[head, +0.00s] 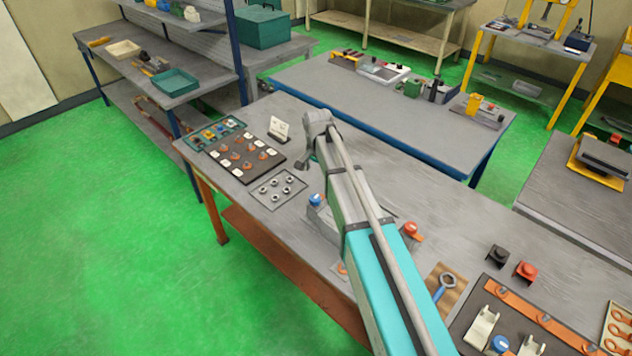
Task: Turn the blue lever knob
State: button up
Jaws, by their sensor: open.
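A blue round knob (314,199) sits on a grey fixture (322,220) on the long workbench, just left of my arm. My arm covers much of the fixture. An orange-red knob (411,230) shows on the other side of the arm. A second blue knob (500,343) is on the dark tray at the bottom right. My gripper (301,163) is small and dark here, mostly hidden behind the arm's end. It is above the bench, beyond the near blue knob and apart from it. It is open, and I see nothing held in it.
Left of the arm are a plate of ring-shaped parts (259,191), a dark tray of copper-coloured parts (229,166) and a white card stand (278,130). To the right are a blue-handled wrench (442,288) and black (497,256) and red (525,271) blocks. The bench behind the arm is clear.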

aim_at(315, 197)
jog(key=shift+w+a+r, duration=0.3)
jog(key=shift+w+a, duration=0.15)
jog(key=shift+w, duration=0.25)
jog(key=shift+f, duration=0.2)
notch_tip(315, 197, down, 13)
jog(key=b, duration=1.3)
jog(key=shift+f+b, duration=0.2)
jog(key=shift+b, duration=0.15)
jog(key=c, duration=1.1)
